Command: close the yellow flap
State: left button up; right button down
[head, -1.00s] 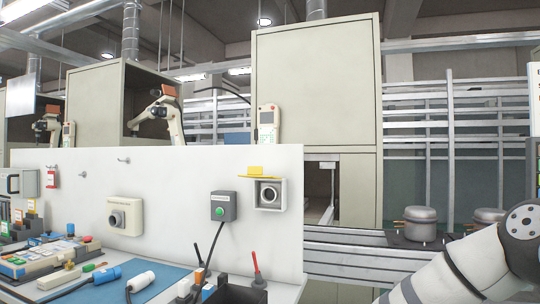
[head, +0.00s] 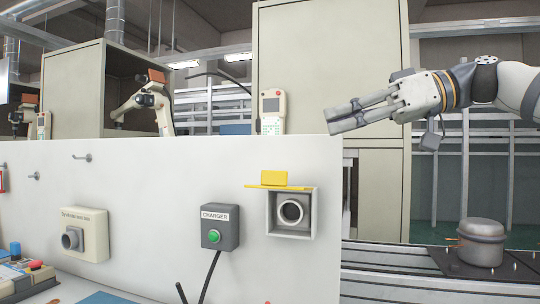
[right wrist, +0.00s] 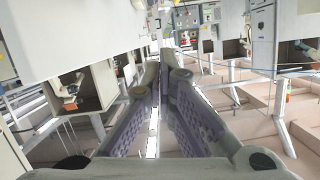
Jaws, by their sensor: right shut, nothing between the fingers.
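The yellow flap (head: 274,181) is on top of a square grey socket box (head: 308,212) on the white panel. It stands open, its plate about level above the box, with a raised yellow tab. The round socket inside the box is uncovered. My right gripper (head: 330,128) reaches in from the right, above and to the right of the flap, near the panel's top edge. Its fingers are together and empty, pointing left. In the right wrist view the fingers (right wrist: 166,62) meet with nothing between them. The flap cannot be made out there. My left gripper is not in view.
The white panel (head: 150,165) also carries a grey charger box (head: 220,227) with a green button and a cable, and a beige socket box (head: 82,233). A metal pot (head: 482,242) stands on the conveyor at right. Space before the flap is clear.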

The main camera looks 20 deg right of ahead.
jog(key=s+a, duration=0.1)
jog(key=a, duration=0.1)
send_over(282, 180)
jog(key=w+d, duration=0.1)
jog(key=d, duration=0.1)
jog(key=shift+w+f, duration=0.15)
jog(key=shift+f, duration=0.45)
jog(key=f, duration=0.3)
jog(key=shift+s+a, duration=0.1)
jog(key=shift+s, duration=0.2)
jog(key=shift+a+f, duration=0.1)
jog(key=shift+f, duration=0.3)
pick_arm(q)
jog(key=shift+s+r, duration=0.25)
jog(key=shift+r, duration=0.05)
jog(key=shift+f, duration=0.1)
pick_arm(e)
jog(key=shift+w, duration=0.15)
